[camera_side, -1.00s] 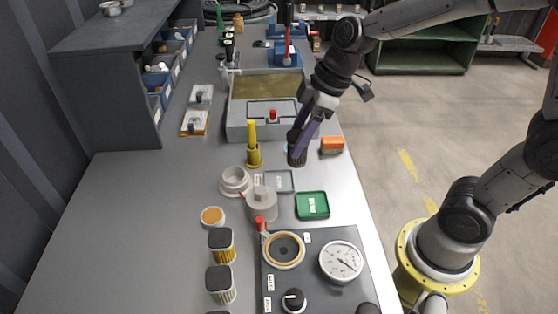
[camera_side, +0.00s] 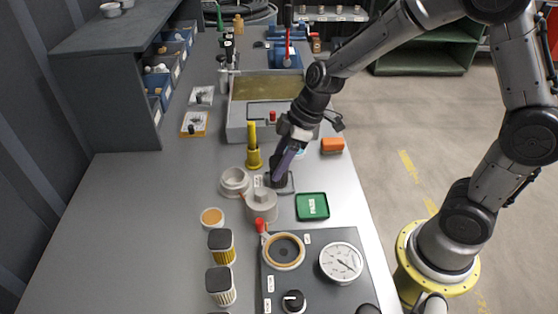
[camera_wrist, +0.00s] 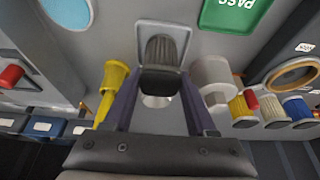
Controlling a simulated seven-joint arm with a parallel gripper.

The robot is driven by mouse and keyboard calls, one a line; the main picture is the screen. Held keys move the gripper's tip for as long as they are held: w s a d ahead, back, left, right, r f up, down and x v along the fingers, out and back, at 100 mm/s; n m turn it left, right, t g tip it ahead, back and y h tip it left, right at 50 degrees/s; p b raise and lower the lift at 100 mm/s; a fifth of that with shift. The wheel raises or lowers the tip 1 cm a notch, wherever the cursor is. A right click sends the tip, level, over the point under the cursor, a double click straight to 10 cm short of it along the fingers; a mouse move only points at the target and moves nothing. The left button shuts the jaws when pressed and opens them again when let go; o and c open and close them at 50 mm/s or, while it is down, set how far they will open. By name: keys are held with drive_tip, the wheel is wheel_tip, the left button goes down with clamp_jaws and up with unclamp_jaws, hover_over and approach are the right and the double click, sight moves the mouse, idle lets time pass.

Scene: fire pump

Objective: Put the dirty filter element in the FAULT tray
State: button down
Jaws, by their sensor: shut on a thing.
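The dirty filter element (camera_wrist: 160,62) is a dark, ribbed cylinder with a black end cap. My gripper (camera_side: 281,174) is shut on it, with a purple finger on each side in the wrist view. In the side view the filter (camera_side: 275,181) shows dark under the fingers, partly hidden. A small grey tray (camera_side: 291,190) lies right there, with a white label on its left. In the wrist view the filter sits within the outline of this tray (camera_wrist: 183,31). I cannot tell whether the filter touches the tray floor. The tray's wording is not readable.
A green PASS tray (camera_side: 312,206) lies just in front, to the right. A grey housing (camera_side: 262,205), a white ring cup (camera_side: 234,182) and a yellow tool (camera_side: 253,148) stand close on the left. A gauge panel (camera_side: 322,285) is nearer the camera.

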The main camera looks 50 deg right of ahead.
drive_tip(key=shift+f, duration=0.1)
drive_tip(key=shift+c, duration=1)
unclamp_jaws()
drive_tip(key=v, duration=1.2)
drive_tip(key=s+d+r+m+t+h, duration=0.1)
drive_tip(key=s+m, duration=0.3)
drive_tip(key=s, duration=0.5)
drive_tip(key=s+d+r+m+t+h, duration=0.1)
drive_tip(key=s+d+m+h, duration=0.1)
drive_tip(key=s+m, duration=0.3)
drive_tip(key=s, duration=0.3)
drive_tip(key=shift+s+d+r, duration=0.35)
drive_tip(key=shift+s+d, duration=0.05)
